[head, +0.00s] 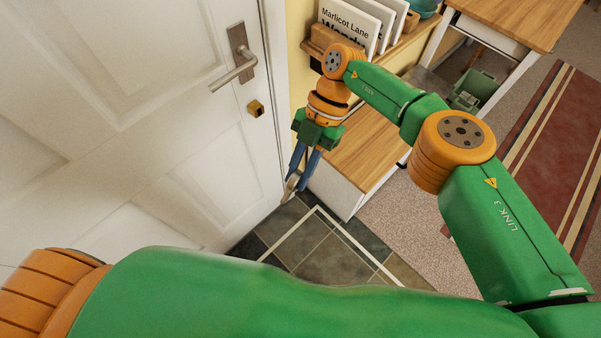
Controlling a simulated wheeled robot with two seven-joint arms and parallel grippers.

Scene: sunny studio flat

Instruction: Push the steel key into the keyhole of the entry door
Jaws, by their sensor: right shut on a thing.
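The white entry door (130,95) fills the left of the view and looks closed. It has a steel lever handle (238,66) and, below that, a brass lock (256,109) with the keyhole. My right gripper (294,184) points down, to the right of and lower in the picture than the lock, apart from the door. It is shut on the steel key (291,187), a small grey metal piece between the fingertips, partly hidden by them. My left arm crosses the bottom of the view; its gripper is out of view.
A wall shelf (400,40) with books (352,24) is behind my right arm. A low white cabinet with a wooden top (365,150) stands beside the gripper. Dark floor tiles (325,255) lie below. A green crate (474,90) and red rug (550,140) are at right.

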